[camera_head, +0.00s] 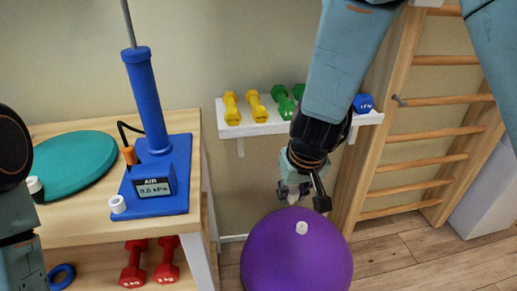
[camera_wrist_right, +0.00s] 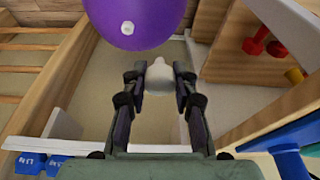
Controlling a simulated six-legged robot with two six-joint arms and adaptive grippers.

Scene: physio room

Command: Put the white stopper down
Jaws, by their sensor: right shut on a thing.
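My right gripper (camera_head: 304,195) hangs just above the purple exercise ball (camera_head: 290,262). It is shut on a small white stopper (camera_wrist_right: 159,78), seen between its fingertips in the wrist view; in the head view the stopper (camera_head: 302,200) is small and partly hidden. A white plug (camera_head: 302,228) sits in the ball's upper side, also visible in the wrist view (camera_wrist_right: 127,28). The held stopper is apart from that plug. Part of my left arm shows at the left edge, but its gripper is out of view.
A white shelf (camera_head: 255,126) with dumbbells and wooden wall bars (camera_head: 425,160) stand behind.

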